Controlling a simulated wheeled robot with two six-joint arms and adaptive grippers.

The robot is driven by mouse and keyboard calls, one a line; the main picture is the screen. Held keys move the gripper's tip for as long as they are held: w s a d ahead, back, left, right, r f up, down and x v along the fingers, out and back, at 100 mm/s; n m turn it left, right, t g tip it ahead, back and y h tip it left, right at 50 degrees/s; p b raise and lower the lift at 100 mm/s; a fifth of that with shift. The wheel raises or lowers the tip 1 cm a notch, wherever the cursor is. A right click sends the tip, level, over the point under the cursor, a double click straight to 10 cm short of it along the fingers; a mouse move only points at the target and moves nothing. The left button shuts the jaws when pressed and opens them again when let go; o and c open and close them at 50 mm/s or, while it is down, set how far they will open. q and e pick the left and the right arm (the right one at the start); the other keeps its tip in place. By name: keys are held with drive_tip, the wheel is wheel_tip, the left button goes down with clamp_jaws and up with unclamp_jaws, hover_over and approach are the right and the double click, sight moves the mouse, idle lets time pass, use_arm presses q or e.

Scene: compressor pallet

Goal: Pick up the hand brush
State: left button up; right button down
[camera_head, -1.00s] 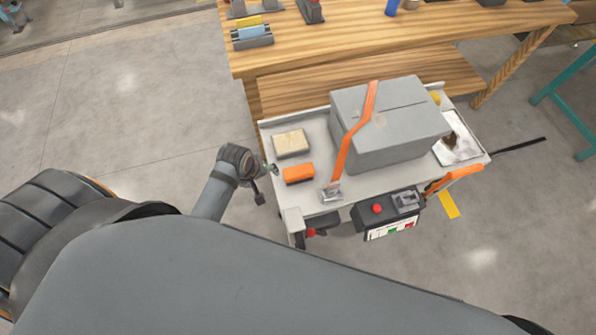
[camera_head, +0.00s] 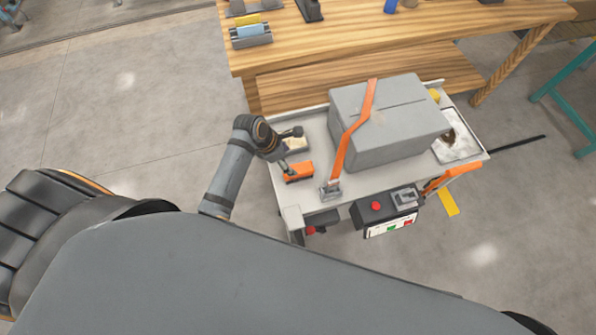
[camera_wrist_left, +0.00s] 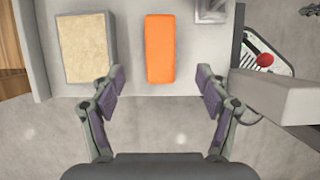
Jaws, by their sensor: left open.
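An orange block (camera_head: 300,174), which looks like the hand brush seen from above, lies on the grey top of a cart (camera_head: 319,200). In the left wrist view the orange block (camera_wrist_left: 160,48) sits upright in the picture, ahead of the jaws and between their lines. My left gripper (camera_head: 290,151) is over the cart's left edge, partly covering the block's left end in the head view. Its two fingers (camera_wrist_left: 160,82) are spread wide with nothing between them, and the block's near end is close to the fingertip line. Contact is not visible. My right gripper is out of view.
A beige block (camera_wrist_left: 86,48) lies left of the orange one, close to the left finger. A big grey box (camera_head: 390,135) with an orange strap (camera_head: 350,143) fills the cart's middle. A wooden bench (camera_head: 300,60) stands behind. A control box (camera_head: 384,207) hangs at the front.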

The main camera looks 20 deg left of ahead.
sight(297, 169)
use_arm(q)
drive_tip(key=x, duration=0.4)
drive_tip(key=shift+d+f, duration=0.15)
drive_tip(key=shift+f, duration=0.2)
drive_tip(key=b+x, duration=0.1)
drive_tip(key=x, duration=0.4)
drive_tip(key=shift+s+f, duration=0.1)
drive_tip(key=shift+f, duration=0.1)
drive_tip(key=shift+a, duration=0.2)
drive_tip(key=shift+f+p, duration=0.2)
drive_tip(key=shift+p, duration=0.15)
drive_tip(key=c, duration=1.3)
wheel_tip(297, 169, up, 11)
drive_tip(key=shift+f+p, duration=0.2)
drive_tip(key=shift+p, duration=0.1)
